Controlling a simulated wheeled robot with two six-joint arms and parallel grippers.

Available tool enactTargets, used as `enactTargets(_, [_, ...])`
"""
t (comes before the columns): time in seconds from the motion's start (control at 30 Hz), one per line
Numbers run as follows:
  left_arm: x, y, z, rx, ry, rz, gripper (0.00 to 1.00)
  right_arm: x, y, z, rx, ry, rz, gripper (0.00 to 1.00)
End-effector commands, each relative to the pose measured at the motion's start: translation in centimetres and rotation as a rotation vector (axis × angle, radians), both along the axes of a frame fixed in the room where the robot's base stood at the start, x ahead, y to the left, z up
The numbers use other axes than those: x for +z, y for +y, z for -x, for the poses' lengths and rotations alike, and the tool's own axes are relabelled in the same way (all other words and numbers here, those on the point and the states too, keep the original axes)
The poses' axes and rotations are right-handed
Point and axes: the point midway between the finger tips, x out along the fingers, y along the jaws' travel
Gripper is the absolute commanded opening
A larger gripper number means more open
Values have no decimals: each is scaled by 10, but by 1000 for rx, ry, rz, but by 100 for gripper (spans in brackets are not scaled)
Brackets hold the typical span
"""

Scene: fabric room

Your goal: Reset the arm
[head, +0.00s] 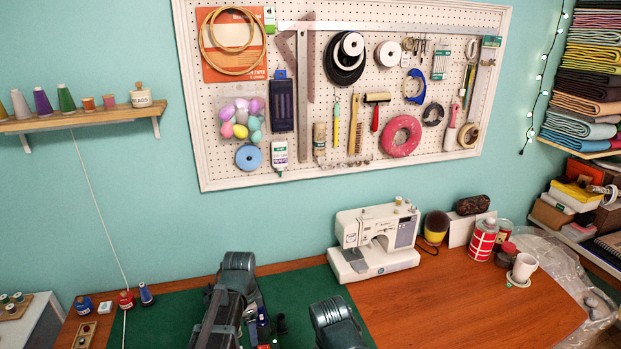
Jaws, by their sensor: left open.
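My left arm (232,295) reaches in from the bottom edge over the green mat (165,322). My left gripper (272,325) is small and partly hidden beside the arm, low in the picture; its jaws are open, and I see nothing held between them. A small dark blue item shows right by it, too small to name. A link of my right arm (337,322) shows at the bottom, over the mat's right part. My right gripper is out of the picture.
A white sewing machine (375,240) stands behind the mat. Blue (146,294) and red (126,299) spools stand at the left. The brown tabletop (450,300) is clear in front.

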Motion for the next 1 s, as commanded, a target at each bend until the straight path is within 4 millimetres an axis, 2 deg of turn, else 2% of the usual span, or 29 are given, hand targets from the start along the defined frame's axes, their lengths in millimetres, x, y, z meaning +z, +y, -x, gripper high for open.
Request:
enactTargets(0.43, [-5, -36, 39, 202, 9, -27, 72, -5, 0, 0, 0, 0, 0, 0])
enactTargets(0.67, [-10, -67, 79, 414, 8, -58, 72, -10, 0, 0, 0, 0, 0, 0])
enactTargets(0.83, [-14, -89, 117, 614, -5, -88, 72, -15, 0, 0, -1, 0, 0, 0])
enactTargets(1.0, [-16, -99, 137, 745, -18, -106, 72, -16, 0, 0, -1, 0, 0, 0])
